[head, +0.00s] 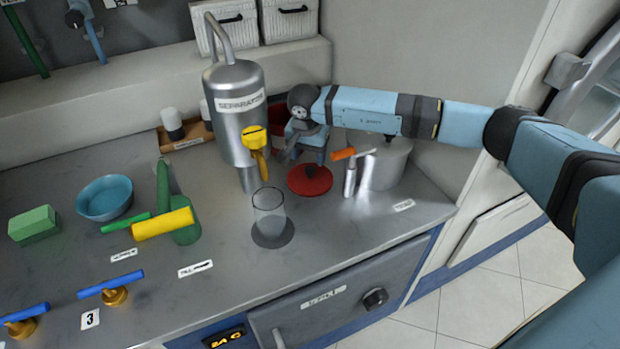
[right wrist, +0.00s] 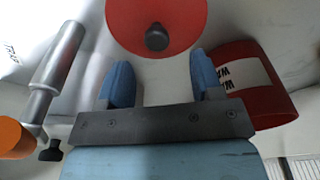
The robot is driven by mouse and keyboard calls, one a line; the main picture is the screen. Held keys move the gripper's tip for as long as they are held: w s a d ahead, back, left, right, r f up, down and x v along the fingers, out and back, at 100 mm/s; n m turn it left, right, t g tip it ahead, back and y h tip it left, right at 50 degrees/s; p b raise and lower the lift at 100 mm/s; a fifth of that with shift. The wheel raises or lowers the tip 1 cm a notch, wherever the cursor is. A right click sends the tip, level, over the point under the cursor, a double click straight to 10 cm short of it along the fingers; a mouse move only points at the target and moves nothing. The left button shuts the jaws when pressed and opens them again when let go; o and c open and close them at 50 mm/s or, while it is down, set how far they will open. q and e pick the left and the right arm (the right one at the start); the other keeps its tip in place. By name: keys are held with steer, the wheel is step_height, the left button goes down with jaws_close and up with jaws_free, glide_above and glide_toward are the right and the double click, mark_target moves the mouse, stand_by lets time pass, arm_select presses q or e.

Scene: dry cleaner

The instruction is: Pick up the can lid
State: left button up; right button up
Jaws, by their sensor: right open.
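The can lid (head: 311,187) is a red disc with a small dark knob, lying on the grey counter near its right end. In the right wrist view the lid (right wrist: 178,18) is at the top, just beyond the fingertips, with its knob between their lines. My right gripper (head: 303,157) is open and empty, just behind the lid and apart from it; its fingers also show in the right wrist view (right wrist: 162,76). A red can (right wrist: 272,105) with a white label stands close beside the right-hand finger; in the head view my gripper partly hides it. My left gripper is out of view.
A steel separator (head: 232,100) with a yellow-handled valve stands left of my gripper. A steel pot (head: 391,165) and an orange-handled tap (head: 350,180) are close on the right. A clear glass (head: 269,215) stands in front. The front right counter is clear.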

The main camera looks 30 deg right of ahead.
mark_target(310, 169)
steer(key=f, duration=0.5)
steer(key=shift+d, duration=0.2)
steer(key=c, duration=1)
steer(key=shift+r, duration=0.1)
